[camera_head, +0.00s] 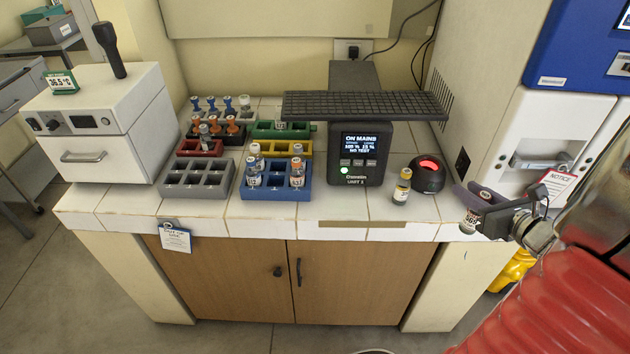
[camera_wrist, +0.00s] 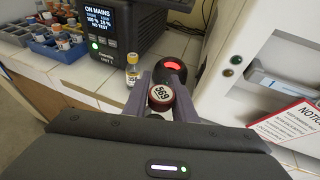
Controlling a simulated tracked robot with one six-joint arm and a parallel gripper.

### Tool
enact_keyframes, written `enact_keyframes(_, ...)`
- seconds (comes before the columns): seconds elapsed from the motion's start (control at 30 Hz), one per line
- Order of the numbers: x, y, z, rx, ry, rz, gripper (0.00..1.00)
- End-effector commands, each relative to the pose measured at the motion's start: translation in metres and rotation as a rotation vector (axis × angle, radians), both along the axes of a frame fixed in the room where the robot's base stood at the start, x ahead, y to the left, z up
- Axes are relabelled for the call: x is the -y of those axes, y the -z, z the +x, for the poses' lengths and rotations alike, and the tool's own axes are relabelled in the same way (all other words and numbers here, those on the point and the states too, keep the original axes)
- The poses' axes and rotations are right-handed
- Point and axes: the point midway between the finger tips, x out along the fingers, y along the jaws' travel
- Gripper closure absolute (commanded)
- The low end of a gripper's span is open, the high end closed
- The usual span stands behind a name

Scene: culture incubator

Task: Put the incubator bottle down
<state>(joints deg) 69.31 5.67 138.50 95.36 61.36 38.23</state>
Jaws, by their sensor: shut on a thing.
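My gripper (camera_head: 476,202) is shut on a small bottle (camera_head: 470,222), held off the right front edge of the white tiled counter (camera_head: 407,213). In the wrist view the bottle's round cap (camera_wrist: 161,94), with a dark red rim and a white label reading 569, faces the camera between the two fingers. The cap hides most of the body. The incubator is perhaps the white box (camera_head: 98,155) with a drawer handle and a 36.5 °C display, at the left of the counter; its front is closed.
A yellow-labelled bottle (camera_head: 402,187) stands near a black device with a red light (camera_head: 428,175). The power unit (camera_head: 360,155) stands behind. Blue (camera_head: 275,192) and grey (camera_head: 197,180) racks sit left. A white cabinet (camera_head: 535,135) with a notice rises at right. Front counter tiles are partly clear.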

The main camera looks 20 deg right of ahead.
Motion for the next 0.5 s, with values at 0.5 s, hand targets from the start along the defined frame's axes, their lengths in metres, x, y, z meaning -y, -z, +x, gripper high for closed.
enact_keyframes(0.5,-0.072,0.013,0.089,0.002,-0.115,0.001,1.00)
